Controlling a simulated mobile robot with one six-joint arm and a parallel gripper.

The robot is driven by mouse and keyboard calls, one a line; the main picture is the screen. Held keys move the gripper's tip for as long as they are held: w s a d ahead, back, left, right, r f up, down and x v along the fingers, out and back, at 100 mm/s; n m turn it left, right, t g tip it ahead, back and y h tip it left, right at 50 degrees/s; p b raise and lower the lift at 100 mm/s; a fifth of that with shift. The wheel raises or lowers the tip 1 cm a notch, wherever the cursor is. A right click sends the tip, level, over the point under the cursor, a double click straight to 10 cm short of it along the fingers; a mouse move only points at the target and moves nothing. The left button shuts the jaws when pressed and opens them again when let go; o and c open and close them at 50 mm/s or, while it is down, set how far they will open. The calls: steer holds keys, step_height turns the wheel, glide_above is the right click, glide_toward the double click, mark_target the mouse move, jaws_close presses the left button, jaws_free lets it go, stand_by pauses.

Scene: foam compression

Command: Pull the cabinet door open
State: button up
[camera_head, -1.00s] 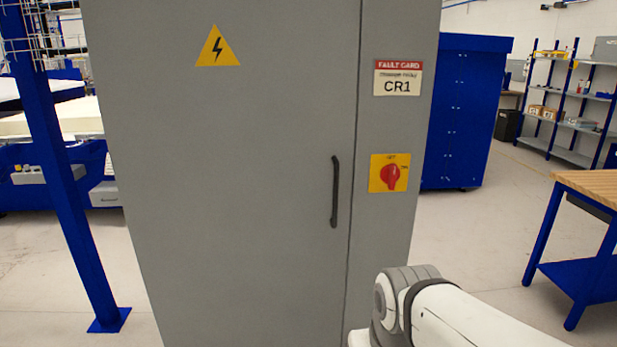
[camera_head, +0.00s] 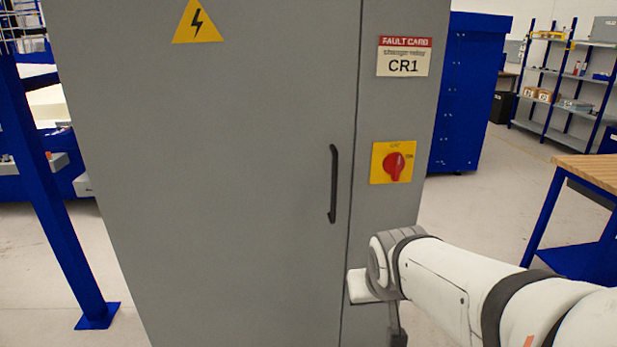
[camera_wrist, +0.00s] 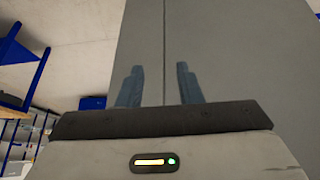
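The grey cabinet door (camera_head: 230,200) fills the middle of the head view and looks closed, with a vertical seam along its right edge. Its black vertical bar handle (camera_head: 334,184) is near that seam. My wrist is in front of the cabinet, lower right of the handle. In the wrist view my gripper (camera_wrist: 159,76) is open and empty, its two blue-grey fingers apart. The cabinet's grey front with the seam (camera_wrist: 164,45) shows beyond them. The handle is not visible in the wrist view.
A yellow plate with a red rotary switch (camera_head: 394,163) and a CR1 card (camera_head: 404,57) are right of the seam. A blue post (camera_head: 60,200) stands left. A wood-topped workbench (camera_head: 590,172) is at right. Bare floor (camera_head: 470,215) lies between.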

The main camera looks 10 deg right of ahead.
steer(key=w+d+r+t+b, duration=0.1)
steer(key=w+r+t, duration=0.15)
steer(key=w, duration=0.45)
steer(key=w+d+r+t+b, duration=0.1)
steer(key=w+r+t, duration=0.1)
steer(key=w+t, duration=0.35)
steer(key=n+t+y+b, duration=0.1)
steer(key=n+t+y, duration=0.2)
steer(key=t+y, duration=0.1)
glide_toward(336, 175)
steer(key=w, duration=0.5)
steer(key=w+a, duration=0.1)
steer(key=w, duration=0.4)
steer(key=shift+w+a, duration=0.3)
steer(key=shift+a, duration=0.1)
steer(key=shift+r, duration=0.1)
jaws_close()
